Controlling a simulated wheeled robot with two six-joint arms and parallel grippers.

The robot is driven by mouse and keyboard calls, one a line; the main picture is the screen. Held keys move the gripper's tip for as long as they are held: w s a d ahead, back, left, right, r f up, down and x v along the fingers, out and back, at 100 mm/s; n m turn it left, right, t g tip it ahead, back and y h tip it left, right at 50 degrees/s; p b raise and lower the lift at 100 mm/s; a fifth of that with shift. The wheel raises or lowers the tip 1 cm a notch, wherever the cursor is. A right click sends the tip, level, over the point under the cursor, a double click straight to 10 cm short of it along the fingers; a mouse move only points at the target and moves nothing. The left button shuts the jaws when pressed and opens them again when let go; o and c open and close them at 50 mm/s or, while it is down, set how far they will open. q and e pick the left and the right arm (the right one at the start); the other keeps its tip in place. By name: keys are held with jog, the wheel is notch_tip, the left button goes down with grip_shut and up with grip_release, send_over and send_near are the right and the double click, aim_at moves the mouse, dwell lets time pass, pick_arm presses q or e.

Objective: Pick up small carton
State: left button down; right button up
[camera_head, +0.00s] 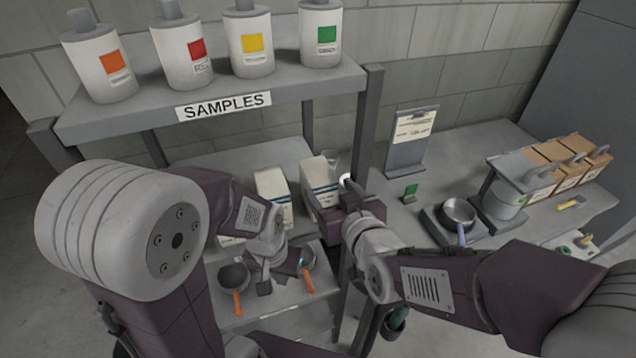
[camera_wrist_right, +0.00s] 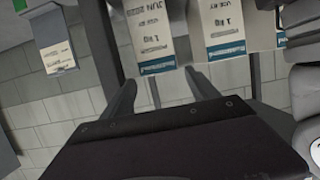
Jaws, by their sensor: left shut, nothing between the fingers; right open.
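Two white cartons with blue bands stand side by side on the shelf below the SAMPLES sign: a left carton (camera_head: 272,196) and a right carton (camera_head: 317,182). I cannot tell which is the small one. My right gripper (camera_head: 345,183) is open beside the right carton. In the right wrist view, printed cartons (camera_wrist_right: 152,35) and (camera_wrist_right: 222,28) hang in from the top, and the open fingers (camera_wrist_right: 160,78) point toward the first; contact is unclear. My left gripper (camera_head: 265,284) is shut and empty, low in front of the cartons, among pans.
Pans with orange handles (camera_head: 237,300) lie around my left gripper. White bottles (camera_head: 186,55) line the upper shelf (camera_head: 130,117). A post (camera_head: 366,110) stands right of the cartons. On the right bench are a clipboard (camera_head: 408,150), a saucepan (camera_head: 458,214) and brown boxes (camera_head: 560,160).

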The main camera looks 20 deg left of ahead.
aim_at(324, 181)
jog(key=x, duration=0.7)
jog(key=shift+w+a+f+p, duration=0.2)
jog(key=shift+w+f+p, duration=0.05)
jog(key=shift+p, duration=0.15)
jog(key=shift+s+d, duration=0.1)
jog(key=shift+s, duration=0.05)
jog(key=c, duration=0.3)
grip_shut()
jog(key=shift+r, duration=0.2)
